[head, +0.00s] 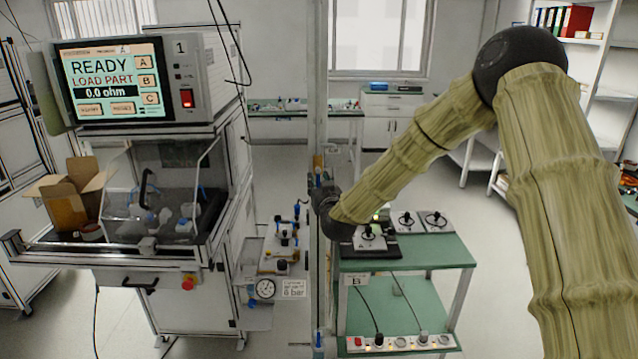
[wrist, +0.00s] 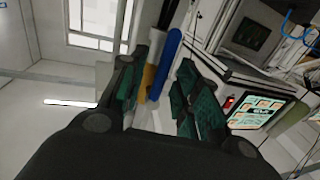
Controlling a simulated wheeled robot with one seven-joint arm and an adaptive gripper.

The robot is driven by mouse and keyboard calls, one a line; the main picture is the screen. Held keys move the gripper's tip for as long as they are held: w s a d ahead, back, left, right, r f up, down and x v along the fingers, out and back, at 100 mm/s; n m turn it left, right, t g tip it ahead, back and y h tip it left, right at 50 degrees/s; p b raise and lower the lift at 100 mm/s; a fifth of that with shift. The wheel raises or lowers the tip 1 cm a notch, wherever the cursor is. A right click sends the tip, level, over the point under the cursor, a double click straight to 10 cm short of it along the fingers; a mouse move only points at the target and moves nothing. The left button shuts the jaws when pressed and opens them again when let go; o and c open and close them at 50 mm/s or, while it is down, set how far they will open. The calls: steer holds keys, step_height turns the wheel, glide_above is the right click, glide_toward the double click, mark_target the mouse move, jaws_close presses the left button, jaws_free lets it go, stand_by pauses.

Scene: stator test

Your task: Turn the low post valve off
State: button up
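A slim upright post (head: 318,110) stands in the middle of the head view. A small blue fitting (head: 318,341) shows low on it, at the bottom edge; I cannot tell its handle's angle. In the wrist view, a blue bar-shaped part (wrist: 165,62) and a yellow part (wrist: 147,78) lie beyond and between my fingers; I cannot tell whether they belong to the low valve. My gripper (wrist: 157,70) is open, with its dark green-padded fingers apart and nothing clearly held. In the head view, my arm's end hides most of the gripper near the post.
Left of the post stands a test bench with a screen (head: 108,80) reading READY. A pipe panel with a gauge (head: 265,289) sits between bench and post. Right of the post is a green-topped cart (head: 440,252) with small devices. Open floor lies beyond the cart.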

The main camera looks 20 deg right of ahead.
jaws_close()
